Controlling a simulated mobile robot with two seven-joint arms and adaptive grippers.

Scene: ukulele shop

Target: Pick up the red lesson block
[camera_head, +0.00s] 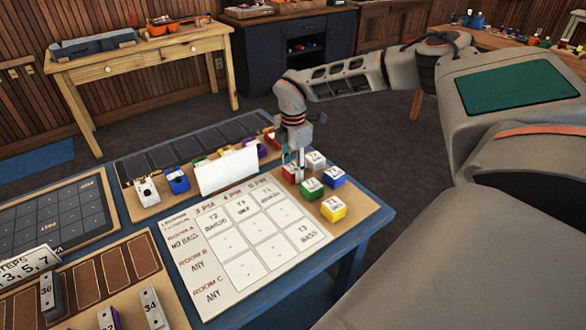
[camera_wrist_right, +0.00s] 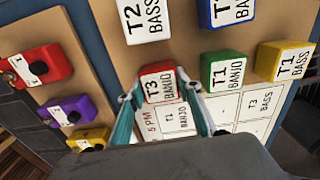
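The red lesson block (camera_head: 289,174), labelled T3 BANJO, stands on the tan board beside the white schedule grid. It also shows in the right wrist view (camera_wrist_right: 161,82), label facing the camera. My right gripper (camera_head: 296,160) points down at it, and its arm comes in from the right. In the right wrist view its two teal fingers (camera_wrist_right: 162,98) are apart, one on each side of the red block. Whether they touch its sides I cannot tell. My left gripper is not in view.
A green block (camera_wrist_right: 223,70) stands close by the right-hand finger. White (camera_head: 315,160), blue (camera_head: 332,177) and yellow (camera_head: 333,208) blocks stand near it. An upright white card (camera_head: 228,171) stands left of the gripper. The schedule grid (camera_head: 243,238) has no blocks on it.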

